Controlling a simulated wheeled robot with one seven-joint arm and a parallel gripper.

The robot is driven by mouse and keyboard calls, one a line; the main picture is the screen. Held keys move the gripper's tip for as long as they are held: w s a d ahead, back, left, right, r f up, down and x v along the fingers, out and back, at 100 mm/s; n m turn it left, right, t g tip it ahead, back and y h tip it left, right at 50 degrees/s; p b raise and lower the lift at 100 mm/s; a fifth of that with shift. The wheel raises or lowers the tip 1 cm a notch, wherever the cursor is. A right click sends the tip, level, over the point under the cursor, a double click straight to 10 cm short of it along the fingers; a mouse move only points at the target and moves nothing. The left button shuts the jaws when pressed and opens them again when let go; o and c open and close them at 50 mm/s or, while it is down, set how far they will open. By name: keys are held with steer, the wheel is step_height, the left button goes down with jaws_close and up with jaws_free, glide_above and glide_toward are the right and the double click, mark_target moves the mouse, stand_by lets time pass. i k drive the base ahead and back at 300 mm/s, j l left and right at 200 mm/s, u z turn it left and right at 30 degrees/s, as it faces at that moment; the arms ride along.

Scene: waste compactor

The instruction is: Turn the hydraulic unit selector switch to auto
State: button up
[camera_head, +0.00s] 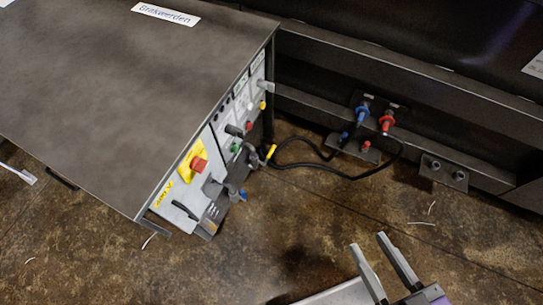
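The hydraulic unit is a dark box (130,95) at the left, with a light control panel (218,125) on its right side, seen steeply from above. Several grey or dark knobs stick out of the panel: one near the top (265,87), one in the middle (235,131). I cannot tell which is the selector switch or where it points. Near them are a red button (249,126), a green button (236,148) and a yellow one (263,105). My gripper (367,242) is at the lower right, open and empty, well apart from the panel.
A red knob on a yellow plate (198,163) sticks out of the panel's lower part. A black cable (300,165) loops from the box to blue (362,112) and red (387,121) connectors on a dark steel frame. The brown floor (310,215) between gripper and box is mostly clear.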

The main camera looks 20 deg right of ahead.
mark_target(230, 130)
steer(key=i+l+u, duration=0.1)
steer(key=l, duration=0.4)
steer(key=i+l+u, duration=0.15)
steer(key=l, duration=0.3)
steer(key=l+u, duration=0.1)
steer(key=l, duration=0.4)
